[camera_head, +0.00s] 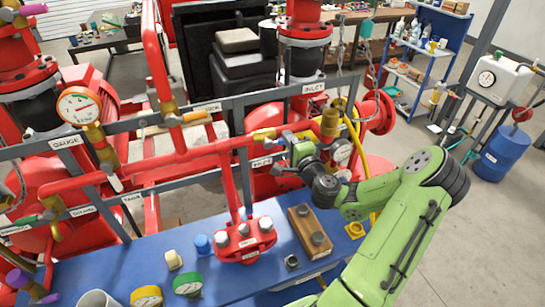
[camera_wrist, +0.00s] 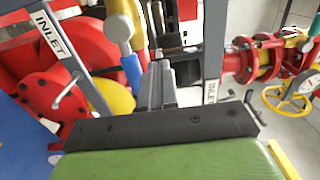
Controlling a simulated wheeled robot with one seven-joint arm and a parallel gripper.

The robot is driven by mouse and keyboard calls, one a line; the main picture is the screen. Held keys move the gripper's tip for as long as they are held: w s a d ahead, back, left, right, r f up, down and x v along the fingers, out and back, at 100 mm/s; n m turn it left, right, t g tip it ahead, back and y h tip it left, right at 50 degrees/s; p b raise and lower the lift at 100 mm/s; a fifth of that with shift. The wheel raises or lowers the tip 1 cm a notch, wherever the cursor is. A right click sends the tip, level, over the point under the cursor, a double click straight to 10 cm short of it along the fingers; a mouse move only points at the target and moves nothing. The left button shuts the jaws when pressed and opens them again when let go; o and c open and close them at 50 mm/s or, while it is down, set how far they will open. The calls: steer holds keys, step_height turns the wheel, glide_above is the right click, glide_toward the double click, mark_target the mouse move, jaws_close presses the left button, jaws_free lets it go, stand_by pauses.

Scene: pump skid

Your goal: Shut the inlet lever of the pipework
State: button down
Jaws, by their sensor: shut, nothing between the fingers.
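A lever with a blue grip (camera_wrist: 132,72) and a pale rounded end shows in the wrist view, just left of my fingers. In the head view a blue and orange handle (camera_head: 263,135) lies beside my fingertips; I take it to be the same lever. An INLET label (camera_wrist: 50,35) is on the grey frame at the left in the wrist view, and another INLET label (camera_head: 313,88) is on the upper rail in the head view. My gripper (camera_head: 280,143) is shut and empty; its fingers also show in the wrist view (camera_wrist: 160,70). I cannot tell whether it touches the lever.
Red pipework and a grey frame (camera_head: 230,102) surround my gripper. A blue bench (camera_head: 90,270) with a red flange (camera_head: 243,238) and loose parts lies below. A gauge (camera_head: 79,105) stands at the left. Open floor lies at the right.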

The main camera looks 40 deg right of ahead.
steer(key=p+x, duration=0.2)
steer(key=shift+w+d, duration=0.15)
steer(key=shift+w, duration=0.25)
steer(key=shift+s+d+f+b, duration=0.1)
steer(key=shift+d+f+b, duration=0.15)
steer(key=shift+f+b, duration=0.45)
steer(key=shift+s+d+f+b, duration=0.15)
steer(key=shift+f+b, duration=0.25)
steer(key=shift+f, duration=0.55)
steer(key=a+f+b, duration=0.3)
steer(key=f+b, duration=0.3)
steer(key=b, duration=0.2)
steer(key=b+v, duration=0.5)
steer(key=v, duration=0.3)
steer(key=shift+s+d+r, duration=0.15)
steer(key=shift+d+r, duration=0.15)
steer(key=shift+d, duration=0.1)
